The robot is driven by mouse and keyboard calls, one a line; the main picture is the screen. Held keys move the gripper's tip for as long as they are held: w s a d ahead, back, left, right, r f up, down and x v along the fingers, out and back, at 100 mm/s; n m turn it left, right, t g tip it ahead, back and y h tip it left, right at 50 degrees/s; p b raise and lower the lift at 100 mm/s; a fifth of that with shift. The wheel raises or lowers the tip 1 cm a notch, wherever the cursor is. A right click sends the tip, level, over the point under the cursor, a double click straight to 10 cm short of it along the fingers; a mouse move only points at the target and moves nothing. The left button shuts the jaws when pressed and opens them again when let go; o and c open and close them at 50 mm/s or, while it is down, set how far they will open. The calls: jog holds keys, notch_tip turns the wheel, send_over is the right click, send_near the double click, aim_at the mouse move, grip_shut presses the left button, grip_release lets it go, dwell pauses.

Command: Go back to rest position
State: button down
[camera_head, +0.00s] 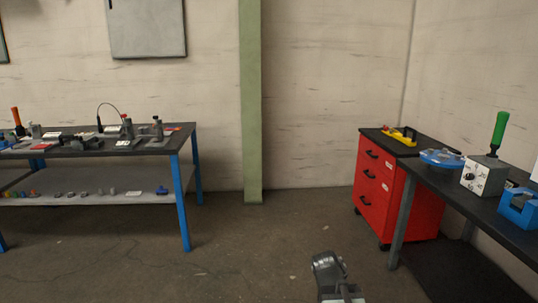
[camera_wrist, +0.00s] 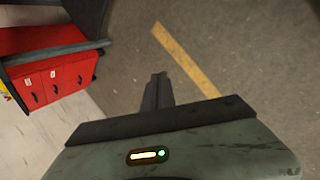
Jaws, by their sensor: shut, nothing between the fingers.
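My gripper (camera_wrist: 160,78) shows in the wrist view with its dark fingers together and nothing between them. Beyond its fingertips there is only grey floor, with a yellow line (camera_wrist: 186,60) painted across it. In the head view a part of my arm shows at the bottom, right of the middle, above bare floor; the fingertips cannot be made out there. My gripper touches nothing that I can see.
A workbench with blue legs (camera_head: 181,205) bearing several tools stands at the left. A red drawer cabinet (camera_head: 372,183) and a dark workbench (camera_head: 455,190) stand at the right. A green post (camera_head: 251,110) stands at the wall. The floor between the benches is clear.

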jog(key=s+a+f+m+g+y, duration=0.4)
jog(key=s+a+m+y, duration=0.1)
jog(key=s+a+m, duration=0.45)
notch_tip(320, 180, up, 18)
jog(key=m+p, duration=0.2)
jog(key=p, duration=1.5)
jog(key=shift+s+d+r+g+h+p, duration=0.15)
jog(key=shift+s+d+g+h+p, duration=0.2)
jog(key=shift+d+p, duration=0.1)
